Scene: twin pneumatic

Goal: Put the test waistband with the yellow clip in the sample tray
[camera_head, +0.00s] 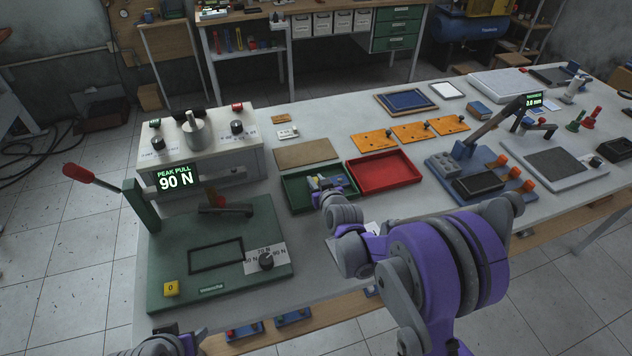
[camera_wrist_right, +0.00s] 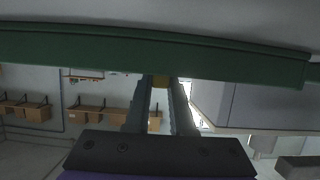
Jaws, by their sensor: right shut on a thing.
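My right gripper (camera_head: 322,182) reaches into the green tray (camera_head: 293,193) on the workbench. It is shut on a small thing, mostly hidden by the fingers. In the right wrist view my right gripper (camera_wrist_right: 160,82) shows a small yellow-brown piece (camera_wrist_right: 160,80) between its fingertips, perhaps the yellow clip. The waistband itself cannot be made out. A long green edge (camera_wrist_right: 90,48), likely the tray wall, crosses that view at the fingertips. A red tray (camera_head: 385,172) lies right of the green one. Which tray is the sample tray is not marked. Only a bit of my left arm shows at the bottom left.
The pull tester (camera_head: 215,250), reading 90 N, stands at left with a red-handled lever (camera_head: 90,175). A brown board (camera_head: 306,153) and orange plates (camera_head: 410,132) lie behind the trays. A blue-grey fixture (camera_head: 478,180) and a thickness gauge (camera_head: 562,165) stand at right.

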